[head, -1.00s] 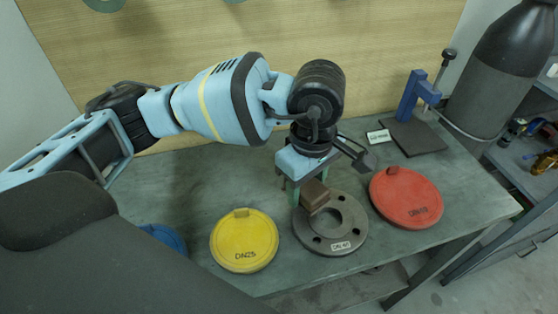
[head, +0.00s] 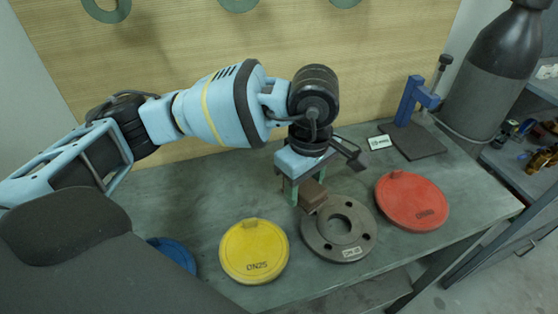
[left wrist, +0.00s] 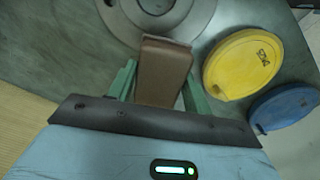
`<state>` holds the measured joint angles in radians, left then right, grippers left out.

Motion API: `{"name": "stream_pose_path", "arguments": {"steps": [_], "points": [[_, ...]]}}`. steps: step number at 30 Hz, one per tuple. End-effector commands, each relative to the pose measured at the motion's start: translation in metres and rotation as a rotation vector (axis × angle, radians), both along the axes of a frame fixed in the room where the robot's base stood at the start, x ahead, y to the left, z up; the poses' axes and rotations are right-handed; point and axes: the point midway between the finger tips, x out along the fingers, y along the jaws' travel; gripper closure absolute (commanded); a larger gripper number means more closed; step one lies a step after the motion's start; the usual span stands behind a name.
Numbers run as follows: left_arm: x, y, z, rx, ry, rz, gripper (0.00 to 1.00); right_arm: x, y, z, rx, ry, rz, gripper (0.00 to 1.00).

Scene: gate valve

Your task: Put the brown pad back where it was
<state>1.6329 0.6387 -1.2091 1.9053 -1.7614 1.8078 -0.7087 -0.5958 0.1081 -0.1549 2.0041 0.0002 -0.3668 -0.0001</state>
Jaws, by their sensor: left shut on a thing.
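The brown pad (head: 312,195) is a small block held between the green fingers of my left gripper (head: 309,190). The gripper points down and is shut on the pad. In the left wrist view the pad (left wrist: 163,72) sits between both fingers (left wrist: 160,88), its far end overlapping the grey flange (left wrist: 185,15). In the head view the pad is at the back-left rim of the grey flange (head: 365,232); I cannot tell whether it touches it. My right gripper is not in view.
A yellow DN25 cover (head: 253,252) lies left of the flange, a red cover (head: 412,203) right, and a blue one (head: 173,252) far left. A blue stand (head: 408,100) on a dark plate (head: 418,143) and a white label (head: 379,142) are behind. Bare bench (head: 200,205) lies left.

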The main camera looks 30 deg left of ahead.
Motion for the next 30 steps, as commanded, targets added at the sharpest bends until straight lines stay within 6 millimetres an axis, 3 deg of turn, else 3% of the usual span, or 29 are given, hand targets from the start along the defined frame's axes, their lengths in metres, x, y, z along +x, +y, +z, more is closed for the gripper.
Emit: {"name": "stream_pose_path", "arguments": {"steps": [15, 21, 30], "points": [[0.071, 0.090, -0.009, 0.001, -0.001, 0.005, 0.71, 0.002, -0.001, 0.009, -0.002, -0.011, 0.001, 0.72], [0.080, 0.102, -0.012, 0.000, -0.001, 0.001, 0.71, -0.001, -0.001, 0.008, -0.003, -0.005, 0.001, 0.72], [0.080, 0.102, -0.024, 0.001, 0.002, 0.000, 0.71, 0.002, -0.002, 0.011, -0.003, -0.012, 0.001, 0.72]]}}
